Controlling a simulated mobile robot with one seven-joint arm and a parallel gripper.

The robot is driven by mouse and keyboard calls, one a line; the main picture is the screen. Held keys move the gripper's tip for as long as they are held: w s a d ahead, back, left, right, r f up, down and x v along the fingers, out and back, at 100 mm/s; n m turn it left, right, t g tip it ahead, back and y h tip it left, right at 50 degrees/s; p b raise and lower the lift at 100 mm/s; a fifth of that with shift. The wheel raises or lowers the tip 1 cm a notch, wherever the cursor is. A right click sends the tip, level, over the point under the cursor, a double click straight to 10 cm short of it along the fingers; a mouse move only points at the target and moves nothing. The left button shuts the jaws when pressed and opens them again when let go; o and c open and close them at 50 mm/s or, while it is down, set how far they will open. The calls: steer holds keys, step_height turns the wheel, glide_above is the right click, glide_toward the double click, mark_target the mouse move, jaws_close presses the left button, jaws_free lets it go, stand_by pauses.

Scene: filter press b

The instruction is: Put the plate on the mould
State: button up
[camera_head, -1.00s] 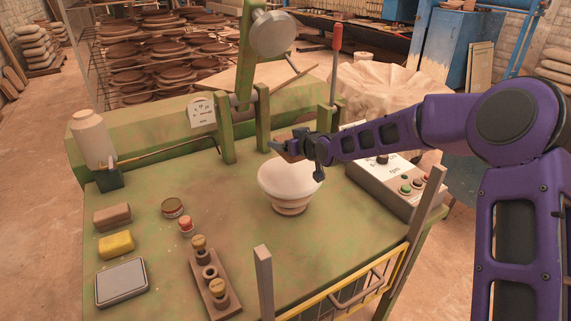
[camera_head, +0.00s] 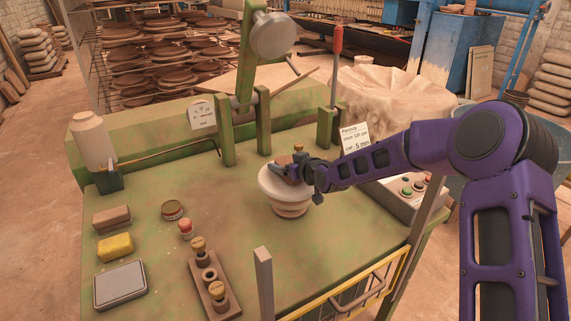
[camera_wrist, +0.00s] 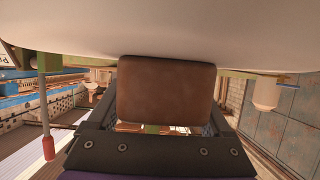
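My gripper (camera_head: 299,168) is at the top of the pale piece, reaching in from the right. In the wrist view it is shut on a brown block (camera_wrist: 166,90). The pale surface (camera_wrist: 160,30) fills the top of that view behind the block. Whether block and pale piece are joined is unclear.
The green press frame (camera_head: 228,130) and a red-handled lever (camera_head: 337,40) stand behind. A button box (camera_head: 410,195) lies right of the mould, partly behind my arm. A peg rack (camera_head: 212,280), tins and sponges occupy the left. A yellow guard rail (camera_head: 350,292) edges the front.

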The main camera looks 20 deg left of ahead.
steer(key=shift+o, duration=0.8)
steer(key=shift+r, duration=0.1)
steer(key=shift+r+p, duration=0.25)
steer(key=shift+p, duration=0.1)
steer(key=v, duration=1.2)
steer(key=shift+f, duration=0.1)
